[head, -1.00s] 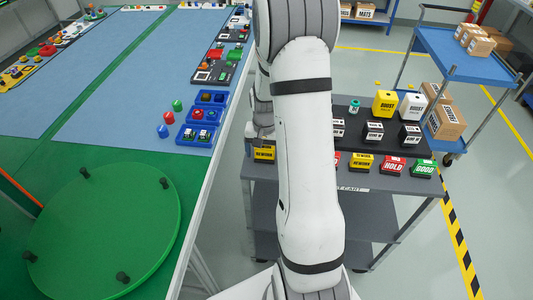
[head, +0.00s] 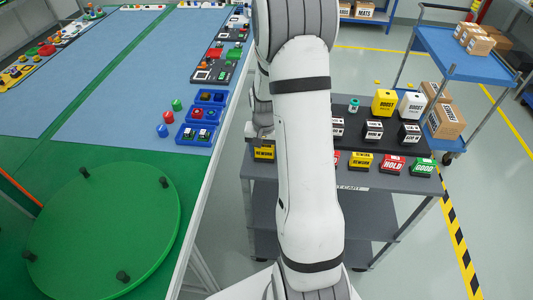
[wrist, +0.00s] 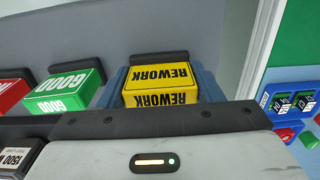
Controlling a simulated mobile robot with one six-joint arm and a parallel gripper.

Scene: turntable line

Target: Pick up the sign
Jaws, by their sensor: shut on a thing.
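A yellow sign reading REWORK (wrist: 160,92) stands between the two blue-grey fingers of my gripper (wrist: 162,80) in the wrist view. The fingers are shut on its left and right sides. The sign has a black back edge, and its lettering appears upside down on top. In the head view the same yellow sign (head: 264,153) is at the left end of the grey cart's front row, below my wrist. My arm hides part of the row. I cannot tell whether the sign's underside touches the cart.
A green GOOD sign (wrist: 62,92) stands just left of the held sign, with a red sign (wrist: 10,92) beyond it. More signs, including a red HOLD sign (head: 393,165), line the cart (head: 375,185). The green-and-blue table (head: 110,90) is left of the cart.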

